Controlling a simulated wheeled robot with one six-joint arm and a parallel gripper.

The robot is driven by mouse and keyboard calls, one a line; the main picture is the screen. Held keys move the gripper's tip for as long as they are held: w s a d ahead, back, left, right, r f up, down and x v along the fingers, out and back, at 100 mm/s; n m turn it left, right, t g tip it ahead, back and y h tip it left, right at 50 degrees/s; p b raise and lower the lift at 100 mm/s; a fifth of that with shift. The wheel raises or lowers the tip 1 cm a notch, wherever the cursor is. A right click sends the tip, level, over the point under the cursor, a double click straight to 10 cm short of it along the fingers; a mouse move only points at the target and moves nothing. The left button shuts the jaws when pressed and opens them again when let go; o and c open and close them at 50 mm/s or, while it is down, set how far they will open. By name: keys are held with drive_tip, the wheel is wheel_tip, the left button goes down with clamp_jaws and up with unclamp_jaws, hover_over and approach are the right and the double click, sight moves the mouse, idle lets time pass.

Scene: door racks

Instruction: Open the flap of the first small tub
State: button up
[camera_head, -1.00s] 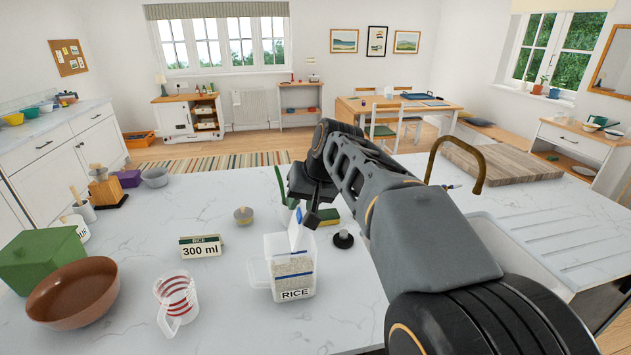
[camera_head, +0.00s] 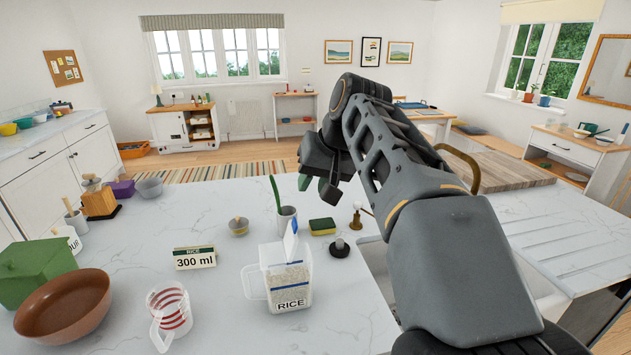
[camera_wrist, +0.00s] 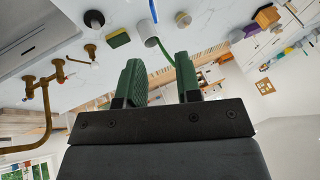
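The clear tub (camera_head: 288,288) labelled RICE stands upright on the counter, partly filled with pale grains. Its white and blue flap (camera_head: 291,240) stands raised above the tub's top. My gripper (camera_head: 325,188) is up in the air, above and to the right of the tub, apart from it. In the wrist view my gripper (camera_wrist: 160,75) has its two green finger pads spread apart with nothing between them. The tub does not show in the wrist view.
A 300 ml RICE card (camera_head: 194,257), a measuring jug (camera_head: 170,315), and a brown bowl (camera_head: 64,305) lie left of the tub. Behind and right are a pot with a green-handled tool (camera_head: 287,218), a sponge (camera_head: 322,227), a black knob (camera_head: 340,248) and a brass tap (camera_head: 462,168).

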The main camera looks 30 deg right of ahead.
drive_tip(key=shift+d, duration=0.15)
drive_tip(key=shift+c, duration=0.7)
drive_tip(key=w+d+f+m, duration=0.1)
drive_tip(key=d+f, duration=0.3)
drive_tip(key=d, duration=0.1)
drive_tip(key=w+d+f+m+g+b, duration=0.1)
drive_tip(key=d+f, duration=0.1)
drive_tip(key=shift+w+d+f+m+y, duration=0.15)
drive_tip(key=shift+w+m+y, duration=0.15)
clamp_jaws()
wheel_tip(320, 180, down, 3)
drive_tip(key=d+m+y, duration=0.1)
drive_tip(key=d+m, duration=0.1)
drive_tip(key=d, duration=0.1)
drive_tip(key=m+g+y+b, duration=0.25)
drive_tip(key=m+y, duration=0.55)
drive_tip(key=m, duration=0.5)
approach(292, 237)
wheel_tip(292, 237, down, 3)
drive_tip(key=w, duration=0.1)
drive_tip(key=shift+t, duration=0.55)
drive_tip(key=shift+w+a+r, duration=0.15)
drive_tip(key=shift+a+r, duration=0.05)
drive_tip(key=shift+a, duration=0.45)
drive_tip(key=shift+w+a+r, duration=0.15)
drive_tip(key=shift+a+r, duration=0.05)
drive_tip(key=shift+a, duration=0.5)
drive_tip(key=shift+w+a+r, duration=0.1)
drive_tip(key=shift+a+r, duration=0.05)
drive_tip(key=shift+a, duration=0.5)
